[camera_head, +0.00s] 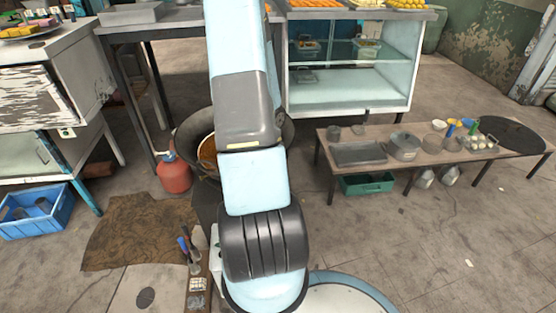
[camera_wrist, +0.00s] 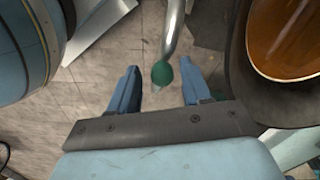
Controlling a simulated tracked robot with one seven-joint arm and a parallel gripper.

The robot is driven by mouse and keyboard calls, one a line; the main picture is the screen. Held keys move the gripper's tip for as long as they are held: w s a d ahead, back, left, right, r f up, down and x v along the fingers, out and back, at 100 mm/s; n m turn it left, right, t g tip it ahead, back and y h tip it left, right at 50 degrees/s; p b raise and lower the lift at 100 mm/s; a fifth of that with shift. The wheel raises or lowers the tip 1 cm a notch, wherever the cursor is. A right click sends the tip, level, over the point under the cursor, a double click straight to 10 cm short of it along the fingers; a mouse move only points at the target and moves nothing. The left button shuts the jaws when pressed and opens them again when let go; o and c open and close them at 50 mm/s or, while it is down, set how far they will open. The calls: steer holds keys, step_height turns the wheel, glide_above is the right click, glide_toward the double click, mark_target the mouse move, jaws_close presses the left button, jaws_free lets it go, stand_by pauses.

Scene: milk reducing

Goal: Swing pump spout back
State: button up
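In the wrist view the pump spout is a bent grey metal pipe (camera_wrist: 172,30) coming down from the top edge. It ends in a green tip (camera_wrist: 162,74). My gripper (camera_wrist: 159,68) has its two blue fingers spread, with the green tip between them and a gap on each side. I cannot tell how far below or above the fingertips the tip lies. In the head view my arm hides the gripper and the spout.
A dark pan (camera_head: 285,130) of brown liquid (camera_wrist: 290,40) stands close to the spout's right in the wrist view. A red gas bottle (camera_head: 173,174) is at its left in the head view. A low bench (camera_head: 375,147) with vessels stands right, with bare floor before it.

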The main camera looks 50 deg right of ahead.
steer(key=shift+o, duration=0.2)
steer(key=shift+r, duration=0.1)
step_height(320, 180, up, 14)
steer(key=shift+f, duration=0.25)
stand_by(0.5)
steer(key=shift+w, duration=0.1)
stand_by(0.4)
steer(key=w+a+r+n+t, duration=0.1)
steer(key=w+a+r+n, duration=0.2)
steer(key=a+r+n, duration=0.45)
steer(key=w+a+r+n+t, duration=0.2)
steer(key=w+a+r+n, duration=0.15)
steer(key=a+r, duration=0.65)
steer(key=s+a+r+n+t, duration=0.1)
steer(key=s+a+r+n, duration=0.4)
steer(key=a, duration=0.3)
steer(key=s+a+r+n+t, duration=0.1)
steer(key=s+a+r+n, duration=0.4)
steer(key=a, duration=0.3)
steer(key=shift+r+n+t, duration=0.15)
steer(key=shift+n+t, duration=0.15)
steer(key=shift+n, duration=0.5)
steer(key=shift+s+a, duration=0.1)
